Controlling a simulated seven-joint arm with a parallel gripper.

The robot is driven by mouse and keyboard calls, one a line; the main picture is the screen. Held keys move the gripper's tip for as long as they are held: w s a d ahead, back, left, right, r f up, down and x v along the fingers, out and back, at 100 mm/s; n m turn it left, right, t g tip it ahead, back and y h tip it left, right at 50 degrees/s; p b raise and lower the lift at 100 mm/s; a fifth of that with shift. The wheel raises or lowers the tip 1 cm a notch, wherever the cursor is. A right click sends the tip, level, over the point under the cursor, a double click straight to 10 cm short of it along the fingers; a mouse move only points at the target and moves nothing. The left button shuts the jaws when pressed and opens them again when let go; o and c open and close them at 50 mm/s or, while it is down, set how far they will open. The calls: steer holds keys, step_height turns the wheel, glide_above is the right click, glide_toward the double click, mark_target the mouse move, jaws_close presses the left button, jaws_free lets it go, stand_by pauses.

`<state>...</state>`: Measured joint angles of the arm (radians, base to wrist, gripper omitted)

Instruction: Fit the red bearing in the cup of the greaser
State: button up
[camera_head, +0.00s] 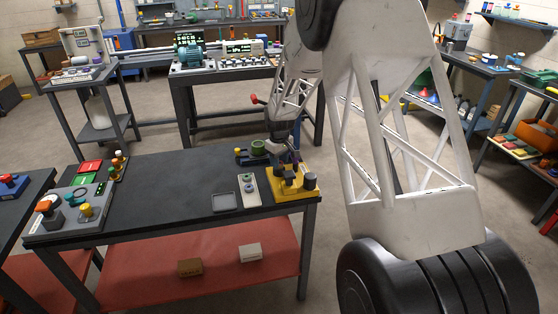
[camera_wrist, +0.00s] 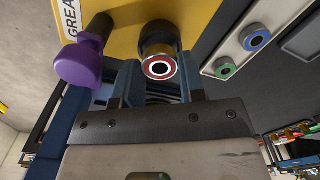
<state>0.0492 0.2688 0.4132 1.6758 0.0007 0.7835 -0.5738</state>
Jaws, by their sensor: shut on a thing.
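The red bearing (camera_wrist: 160,67) shows end-on in the wrist view as a red ring with a pale inner ring and dark centre. My gripper (camera_wrist: 159,78) is shut on it, with a blue finger on each side. The greaser (camera_wrist: 125,18) is a yellow block with a partly visible label; it also shows at the table's right end in the head view (camera_head: 305,194). A dark round part (camera_wrist: 160,37), apparently the cup, is right behind the bearing. I cannot tell whether the bearing is seated in it. A purple knob (camera_wrist: 80,65) on a dark arm stands to the left.
A pale holder (camera_wrist: 240,52) with a green bearing (camera_wrist: 225,69) and a blue bearing (camera_wrist: 257,40) lies right of the greaser in the wrist view. The table's middle (camera_head: 170,195) is clear. Coloured parts stand on its left end.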

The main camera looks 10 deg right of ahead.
steer(key=shift+f, duration=0.65)
stand_by(2.3)
steer(key=o, duration=0.9)
steer(key=shift+r, duration=0.2)
steer(key=shift+r, duration=3.1)
steer(key=shift+s+r, duration=0.1)
steer(key=shift+r, duration=0.05)
